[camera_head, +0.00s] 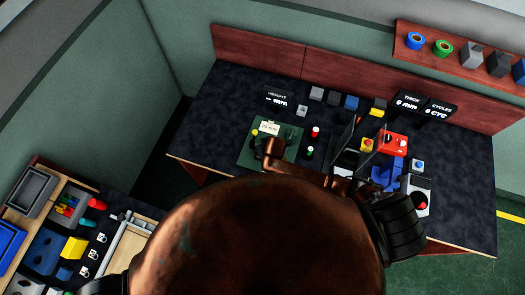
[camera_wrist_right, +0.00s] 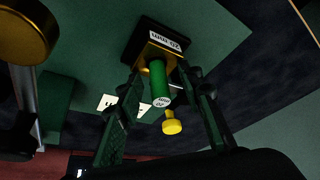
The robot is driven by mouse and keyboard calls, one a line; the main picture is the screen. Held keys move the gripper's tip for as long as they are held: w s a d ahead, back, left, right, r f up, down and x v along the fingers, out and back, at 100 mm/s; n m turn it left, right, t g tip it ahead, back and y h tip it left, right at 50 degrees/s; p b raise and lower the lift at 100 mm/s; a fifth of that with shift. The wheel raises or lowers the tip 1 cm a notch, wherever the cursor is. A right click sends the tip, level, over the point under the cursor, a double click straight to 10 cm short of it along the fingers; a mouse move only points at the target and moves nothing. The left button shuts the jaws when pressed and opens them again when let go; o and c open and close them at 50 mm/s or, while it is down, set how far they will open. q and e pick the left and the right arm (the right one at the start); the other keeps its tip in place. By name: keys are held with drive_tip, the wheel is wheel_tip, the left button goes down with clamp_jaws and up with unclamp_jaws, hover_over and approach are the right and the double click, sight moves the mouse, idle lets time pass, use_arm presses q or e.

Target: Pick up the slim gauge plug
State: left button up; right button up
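In the right wrist view a slender green plug (camera_wrist_right: 158,82) with a white, lettered end stands out from a brass plate on a dark block (camera_wrist_right: 155,42) marked 20 mm. I take it for the slim gauge plug. My right gripper (camera_wrist_right: 164,82) is open, its two lattice fingers either side of the plug in the picture, with gaps on both sides. Contact does not show. In the head view my brown arm covers part of the green mat (camera_head: 247,157), and I cannot clearly make out the plug there. My left gripper is not in view.
A brass round part (camera_wrist_right: 22,30) is at upper left. The table's left is clear.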

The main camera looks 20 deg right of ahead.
drive_tip(key=shift+c, duration=0.4)
clamp_jaws()
drive_tip(key=shift+r, duration=0.15)
